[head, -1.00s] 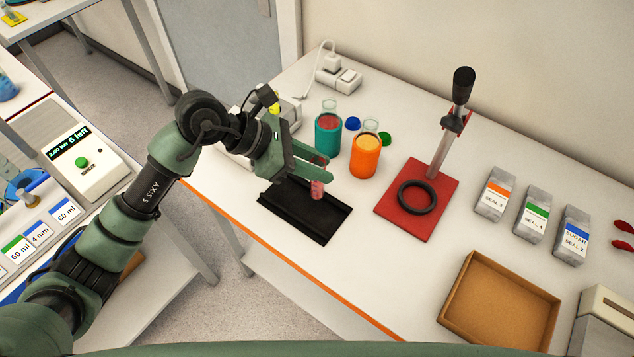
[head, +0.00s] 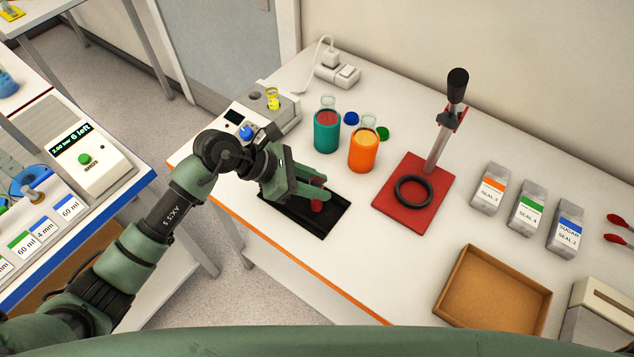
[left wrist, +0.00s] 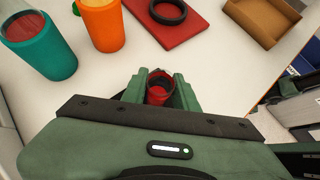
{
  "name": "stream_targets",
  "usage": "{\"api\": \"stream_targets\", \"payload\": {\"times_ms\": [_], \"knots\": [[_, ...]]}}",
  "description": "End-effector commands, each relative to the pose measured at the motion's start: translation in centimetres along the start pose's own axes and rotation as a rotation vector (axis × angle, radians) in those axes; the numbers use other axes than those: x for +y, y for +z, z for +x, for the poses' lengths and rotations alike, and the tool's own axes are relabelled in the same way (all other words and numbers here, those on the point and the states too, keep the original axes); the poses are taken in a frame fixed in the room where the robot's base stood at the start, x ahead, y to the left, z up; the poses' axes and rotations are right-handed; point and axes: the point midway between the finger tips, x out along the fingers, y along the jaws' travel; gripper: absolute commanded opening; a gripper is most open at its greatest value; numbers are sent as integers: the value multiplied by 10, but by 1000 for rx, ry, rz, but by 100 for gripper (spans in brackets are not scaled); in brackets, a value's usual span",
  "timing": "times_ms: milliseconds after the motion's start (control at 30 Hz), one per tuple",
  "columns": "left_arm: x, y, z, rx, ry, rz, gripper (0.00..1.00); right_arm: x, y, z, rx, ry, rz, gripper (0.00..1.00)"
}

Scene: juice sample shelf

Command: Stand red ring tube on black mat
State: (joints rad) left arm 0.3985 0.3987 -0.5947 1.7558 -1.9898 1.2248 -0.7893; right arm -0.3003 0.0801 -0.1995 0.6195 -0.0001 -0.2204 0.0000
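The red ring tube (head: 317,198), a small clear tube with red in it, is upright between the fingers of my left gripper (head: 312,193). In the left wrist view the red ring tube (left wrist: 158,92) shows from above, with a finger on each side. The black mat (head: 322,224) lies on the white table under the gripper and tube. The tube is over the mat's right half; I cannot tell whether its base touches the mat. The left hand covers the mat's far left part. My right gripper is not in view.
A teal cup (head: 327,130) and an orange cup (head: 363,150) stand behind the mat. A red plate (head: 418,212) with a black ring (head: 413,191) and an upright post is to the right. A device with a yellow-filled tube (head: 272,98) stands at the back left.

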Motion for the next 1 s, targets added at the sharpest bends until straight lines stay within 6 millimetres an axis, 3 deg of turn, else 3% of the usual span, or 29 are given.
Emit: {"api": "stream_targets", "payload": {"times_ms": [467, 1000], "knots": [[1, 0, -4, 2, 1, 1, 48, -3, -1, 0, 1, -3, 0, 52], [1, -1, -105, 2, 3, 2, 48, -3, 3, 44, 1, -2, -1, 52]]}}
